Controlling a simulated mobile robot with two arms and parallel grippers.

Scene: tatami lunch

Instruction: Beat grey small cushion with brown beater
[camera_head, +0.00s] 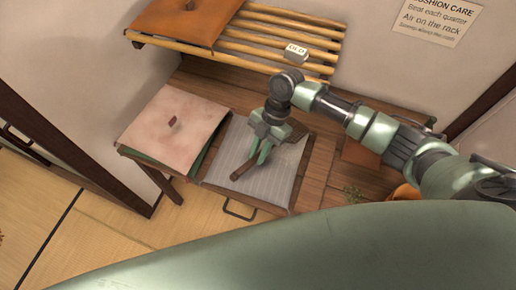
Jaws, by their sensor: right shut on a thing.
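A grey, faintly striped small cushion (278,180) lies flat on the low wooden table, in front of the rack. My right gripper (260,158) reaches in from the right and points down over the cushion's middle. It is shut on a short dark brown bar, which looks like part of the brown beater (242,173). The rest of the beater is hidden or cannot be made out. The bar appears at or just above the cushion; I cannot tell if they touch. My left gripper is not in view.
A pink cushion (172,128) lies left of the grey one. A slatted rack (262,40) behind holds an orange-brown cushion (185,20) and a small pale block (296,52). A dark handle (238,211) juts from the table's front. Tatami floor (95,235) is at left.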

